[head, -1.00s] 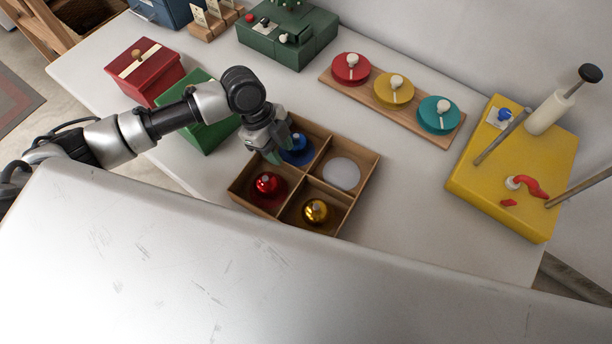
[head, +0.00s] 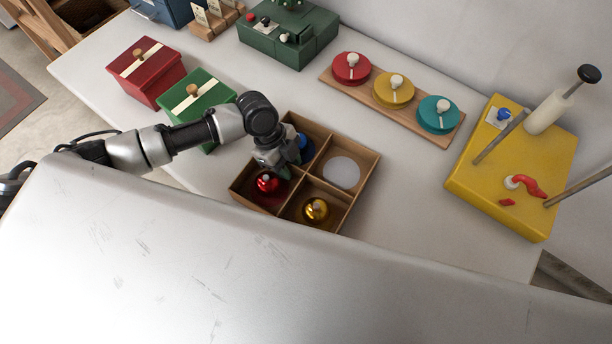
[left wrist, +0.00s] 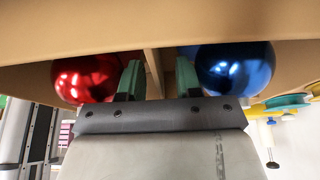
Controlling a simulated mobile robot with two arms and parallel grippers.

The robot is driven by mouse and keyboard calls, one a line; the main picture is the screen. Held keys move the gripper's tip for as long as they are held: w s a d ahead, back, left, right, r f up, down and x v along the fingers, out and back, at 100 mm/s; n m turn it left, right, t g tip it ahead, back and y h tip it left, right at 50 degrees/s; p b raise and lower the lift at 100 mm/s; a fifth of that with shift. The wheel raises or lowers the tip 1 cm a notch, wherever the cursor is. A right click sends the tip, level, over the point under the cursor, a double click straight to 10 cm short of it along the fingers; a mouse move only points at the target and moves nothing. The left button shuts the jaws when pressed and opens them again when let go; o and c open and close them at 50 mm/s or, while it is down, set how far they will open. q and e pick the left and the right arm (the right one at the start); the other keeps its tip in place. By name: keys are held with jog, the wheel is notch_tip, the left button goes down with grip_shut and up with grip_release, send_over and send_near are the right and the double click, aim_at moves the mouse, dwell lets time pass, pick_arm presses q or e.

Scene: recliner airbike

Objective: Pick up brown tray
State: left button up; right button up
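The brown tray (head: 361,196) is an open box with four compartments on the white table. A red ornament (head: 267,182), a gold ornament (head: 316,209) and a partly covered blue ornament (head: 302,142) sit in three of them; the fourth shows a pale round disc (head: 341,172). My left gripper (head: 272,167) is at the tray's left side, between the red and blue compartments. In the left wrist view its green-tipped fingers (left wrist: 158,80) stand apart, with the divider (left wrist: 153,70) between them. Contact with the tray cannot be told. My right gripper is out of view.
A red box (head: 147,72) and a green box (head: 197,103) stand left of the tray. A wooden board (head: 451,138) with coloured discs lies behind it, and a yellow base (head: 510,165) with rods stands at right. The table (head: 420,205) is clear right of the tray.

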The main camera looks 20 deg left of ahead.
pick_arm(q)
jog(key=shift+f, duration=0.2)
dwell(0.3)
grip_shut()
